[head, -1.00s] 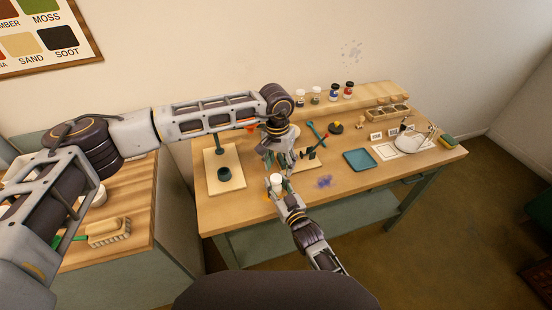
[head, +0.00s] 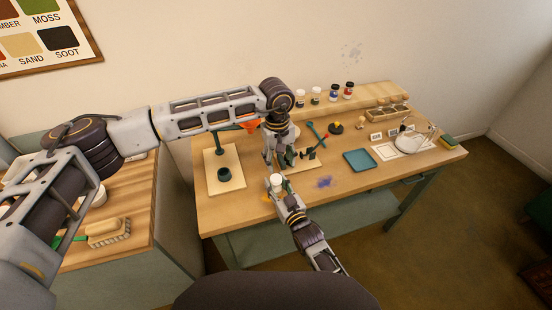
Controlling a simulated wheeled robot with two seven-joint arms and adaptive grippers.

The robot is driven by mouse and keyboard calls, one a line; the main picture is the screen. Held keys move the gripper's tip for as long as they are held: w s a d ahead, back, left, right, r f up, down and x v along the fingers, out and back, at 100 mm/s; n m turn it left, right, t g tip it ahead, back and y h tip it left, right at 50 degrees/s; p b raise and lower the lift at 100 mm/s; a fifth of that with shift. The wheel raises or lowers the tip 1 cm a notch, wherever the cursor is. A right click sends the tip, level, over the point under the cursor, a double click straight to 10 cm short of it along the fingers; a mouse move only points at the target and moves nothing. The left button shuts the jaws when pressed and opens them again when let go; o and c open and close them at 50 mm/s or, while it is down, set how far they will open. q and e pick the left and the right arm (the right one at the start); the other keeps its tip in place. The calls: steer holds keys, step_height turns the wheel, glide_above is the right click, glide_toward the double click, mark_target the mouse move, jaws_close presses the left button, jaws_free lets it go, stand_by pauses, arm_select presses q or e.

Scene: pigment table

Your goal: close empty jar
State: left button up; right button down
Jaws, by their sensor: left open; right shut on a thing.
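A small jar with a white top (head: 276,180) is in my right gripper (head: 277,188), which is shut on it over the front part of the table. I cannot tell for sure whether the white top is a seated lid. My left gripper (head: 274,162) is open and points down just behind and above the jar, apart from it. No lid shows clearly between its fingers.
Several jars, such as a red one (head: 349,91), stand on the back shelf. A blue tray (head: 360,160), a glass vessel (head: 410,141) and a green-yellow sponge (head: 448,142) lie to the right. A stand with a dark cup (head: 224,174) is on the left.

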mark_target(276, 178)
arm_select(q)
steer(key=n, duration=0.5)
steer(key=shift+a+r, duration=0.15)
steer(key=shift+r, duration=0.05)
steer(key=n, duration=0.5)
steer(key=shift+a+n, duration=0.15)
steer(key=shift+n, duration=0.25)
steer(key=n, duration=0.5)
steer(key=shift+a+y, duration=0.2)
steer(key=shift+y, duration=0.1)
steer(key=n, duration=0.5)
steer(key=shift+n, duration=0.4)
steer(key=shift+f, duration=0.1)
steer(key=shift+f, duration=3.9)
